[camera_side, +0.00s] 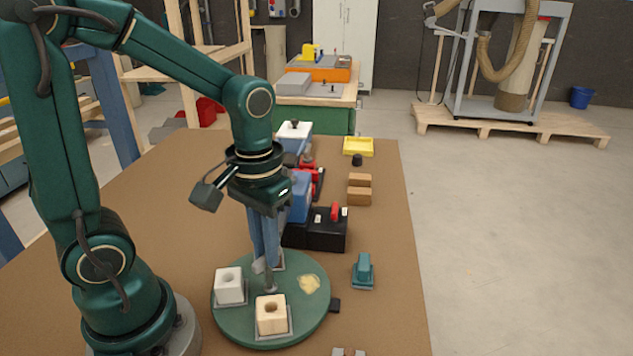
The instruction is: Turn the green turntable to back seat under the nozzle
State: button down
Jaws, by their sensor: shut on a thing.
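The round green turntable (240,325) lies on the brown table in the side view. A white block with a hole (229,287) sits on its left, and a pale wooden block with a hole (271,316) at its front. A small grey piece shows at its back edge, mostly hidden by my gripper, so I cannot tell what the back seat holds. My gripper (266,268) points down over the middle of the turntable, shut on the slim grey post (270,283) there. I cannot clearly make out the nozzle; a blue and black machine (316,235) stands just behind.
A yellowish patch (310,284) marks the turntable's right side. A black block (335,306) is at its right rim. A teal piece (363,271), two brown blocks (359,188) and a yellow tray (358,147) line the right side of the table. The table's right edge is close by.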

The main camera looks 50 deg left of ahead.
jog(key=shift+m, duration=1.8)
jog(key=c, duration=0.9)
grip_release()
jog(key=shift+r, duration=2.55)
